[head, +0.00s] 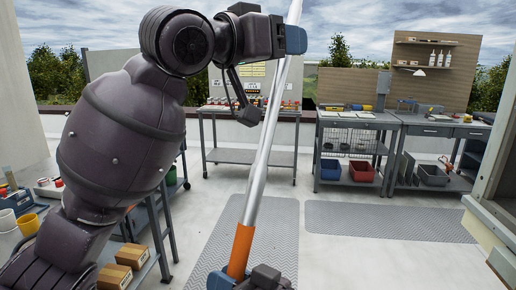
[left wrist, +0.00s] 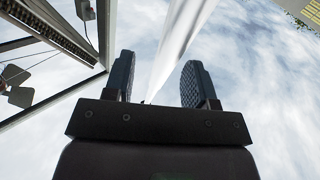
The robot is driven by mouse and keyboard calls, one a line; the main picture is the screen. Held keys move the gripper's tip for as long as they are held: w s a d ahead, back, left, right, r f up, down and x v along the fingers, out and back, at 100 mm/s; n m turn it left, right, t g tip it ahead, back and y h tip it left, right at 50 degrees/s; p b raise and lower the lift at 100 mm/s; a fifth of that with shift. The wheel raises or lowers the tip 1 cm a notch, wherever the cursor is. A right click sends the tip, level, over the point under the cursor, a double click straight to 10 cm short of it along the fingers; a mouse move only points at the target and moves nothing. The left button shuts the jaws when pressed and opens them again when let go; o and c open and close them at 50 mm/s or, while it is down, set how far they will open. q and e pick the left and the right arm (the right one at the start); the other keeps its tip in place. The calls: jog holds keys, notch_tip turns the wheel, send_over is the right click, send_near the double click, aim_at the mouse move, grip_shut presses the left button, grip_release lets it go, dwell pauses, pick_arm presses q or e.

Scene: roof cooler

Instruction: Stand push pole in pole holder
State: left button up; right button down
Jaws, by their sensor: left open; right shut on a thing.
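The push pole (head: 259,165) is a long silver shaft with an orange lower part (head: 240,250). It stands nearly upright, its top leaning right and out of the head view. My right gripper (head: 236,279) is at the bottom edge, shut on the orange part. My left gripper (head: 291,40) is at the upper part of the shaft. In the left wrist view, its two dark pads (left wrist: 155,82) are apart, with the pale shaft (left wrist: 178,45) passing between them. The pole's lower end is hidden. I cannot make out the pole holder.
Workbenches (head: 358,121) with bins line the back right. Grey floor mats (head: 390,221) lie in the open middle. A shelf with cardboard boxes (head: 131,252) is at lower left. A pale structure (head: 492,222) borders the right.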

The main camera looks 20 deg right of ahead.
pick_arm(q)
jog(key=shift+x, duration=1.35)
grip_shut()
jog(key=shift+r, duration=0.1)
pick_arm(e)
jog(key=c, duration=0.8)
grip_release()
